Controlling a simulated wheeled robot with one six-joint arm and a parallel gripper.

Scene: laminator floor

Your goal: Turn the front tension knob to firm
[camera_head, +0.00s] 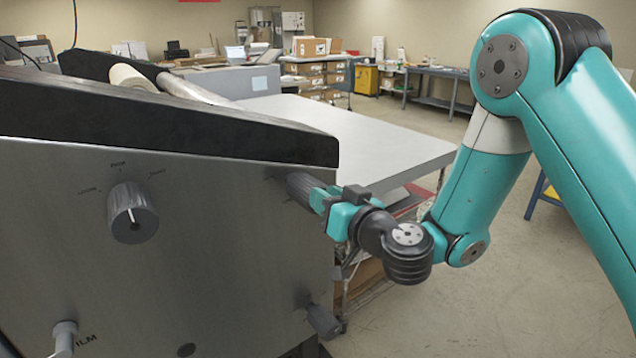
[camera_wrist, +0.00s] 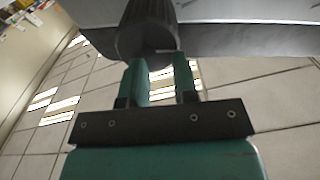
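A dark ridged knob (camera_head: 303,188) sticks out from the right part of the laminator's grey side panel (camera_head: 230,240). My gripper (camera_head: 322,201) is at its outer end. In the wrist view the same knob (camera_wrist: 146,38) is just beyond my fingertips (camera_wrist: 160,66), a little left of their centre. The fingers are apart with a visible gap and are not closed around the knob; contact is unclear. Its dial marks are hidden or too small to read. Another knob (camera_head: 132,212) on the left has a white pointer line pointing nearly up, with small blurred labels around it.
A third knob (camera_head: 323,321) is low on the panel's right, and a light lever (camera_head: 65,337) is at lower left. A grey table (camera_head: 375,140) stands behind the laminator. Open floor (camera_head: 500,290) lies to the right, beneath my arm.

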